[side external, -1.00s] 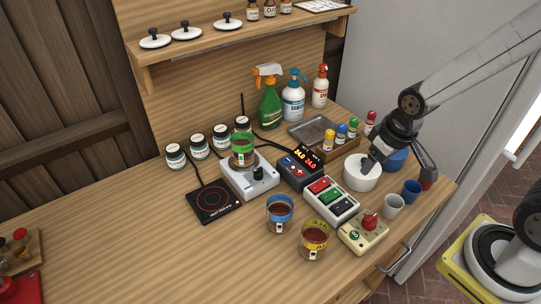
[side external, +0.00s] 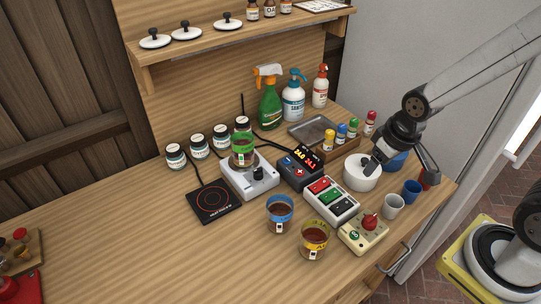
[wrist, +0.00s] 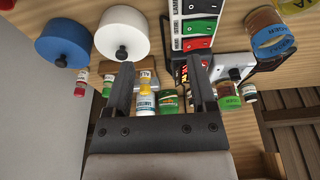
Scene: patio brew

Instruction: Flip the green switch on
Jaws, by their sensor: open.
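The switch box (side external: 345,210) is a white panel with red, green and black rocker switches, in the middle right of the side view. The green switch (side external: 327,197) is the middle one; it also shows at the top of the wrist view (wrist: 200,26). I cannot tell its on or off position. My gripper (wrist: 161,72) is open and empty, its two dark fingers apart. In the side view it hangs beside the white lidded pot (side external: 361,176), right of the switch box and apart from the green switch.
A blue pot (wrist: 62,40) stands beside the white one. A beige box with a red knob (side external: 369,222) and two cups (side external: 393,207) are near the front edge. Two glass cups of brown liquid (side external: 314,238) stand left of the switch box.

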